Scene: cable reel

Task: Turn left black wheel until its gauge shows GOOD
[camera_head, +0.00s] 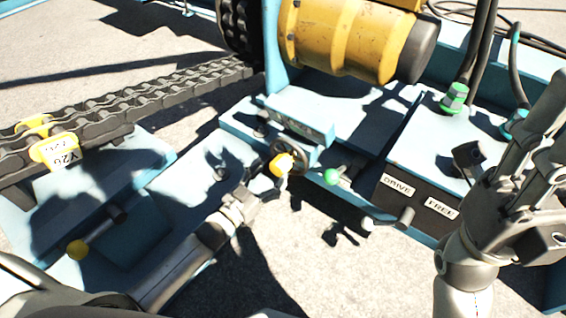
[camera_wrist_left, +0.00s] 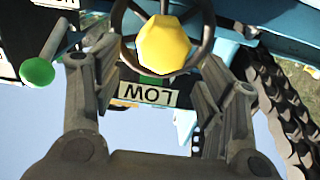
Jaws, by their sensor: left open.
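The black wheel (camera_head: 302,147) with a yellow knob (camera_head: 281,165) sits on a blue mount near the middle of the head view. In the left wrist view, the wheel (camera_wrist_left: 204,38) is at the top, with the yellow knob (camera_wrist_left: 163,45) in front of its hub. The gauge label (camera_wrist_left: 148,94) below it reads LOW, upside down. My left gripper (camera_wrist_left: 155,78) is open, its fingers on either side of the knob with visible gaps. In the head view it (camera_head: 264,183) is just below the knob. My right gripper (camera_head: 510,165) is raised at the right, away from the wheel.
A green ball-ended lever (camera_head: 331,176) stands close right of the wheel. A box labelled DRIVE and FREE (camera_head: 418,195) has a handle in front. A heavy chain (camera_head: 130,105) runs left, and a yellow drum (camera_head: 345,38) stands behind.

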